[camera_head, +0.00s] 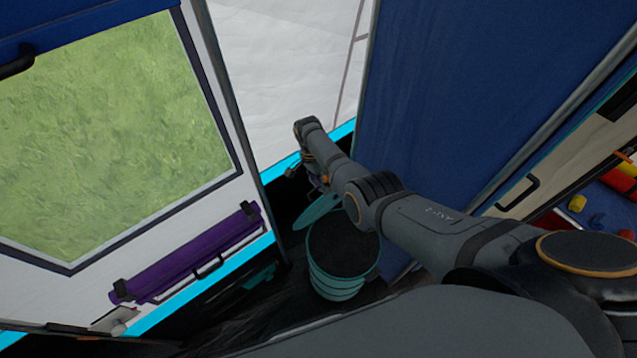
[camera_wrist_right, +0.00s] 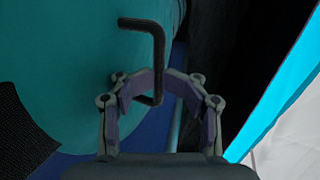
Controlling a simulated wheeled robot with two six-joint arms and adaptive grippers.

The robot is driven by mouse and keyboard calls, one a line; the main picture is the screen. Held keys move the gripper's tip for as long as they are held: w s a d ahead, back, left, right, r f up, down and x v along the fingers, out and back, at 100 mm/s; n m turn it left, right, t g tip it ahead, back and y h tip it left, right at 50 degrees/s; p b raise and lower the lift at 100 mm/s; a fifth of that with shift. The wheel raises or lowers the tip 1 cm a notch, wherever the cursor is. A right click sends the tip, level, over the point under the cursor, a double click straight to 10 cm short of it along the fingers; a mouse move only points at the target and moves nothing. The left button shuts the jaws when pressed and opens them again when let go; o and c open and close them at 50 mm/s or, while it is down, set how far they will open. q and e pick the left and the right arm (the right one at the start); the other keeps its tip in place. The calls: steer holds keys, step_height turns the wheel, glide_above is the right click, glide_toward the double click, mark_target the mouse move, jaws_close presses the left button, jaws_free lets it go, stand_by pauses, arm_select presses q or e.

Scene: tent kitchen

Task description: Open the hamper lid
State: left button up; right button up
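The teal hamper (camera_head: 337,287) stands on the dark floor below my right arm, with its dark inside showing from above. Its teal lid (camera_head: 316,211) is raised and tilted at the upper left of the rim, partly hidden by my arm. In the right wrist view, the lid (camera_wrist_right: 70,65) fills the left side and carries a dark bent handle (camera_wrist_right: 157,50). My right gripper (camera_wrist_right: 158,82) has its fingers closed in around the handle's bar. It is small and partly hidden in the head view (camera_head: 291,171). My left gripper is not in view.
A blue panel (camera_head: 440,100) stands right of the hamper. A white wall with a window (camera_head: 100,130) and a purple roll (camera_head: 190,255) is at left. Drawers with red and yellow items (camera_head: 577,202) are at far right. Room around the hamper is narrow.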

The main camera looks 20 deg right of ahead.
steer(key=shift+r, duration=0.15)
steer(key=v, duration=1.2)
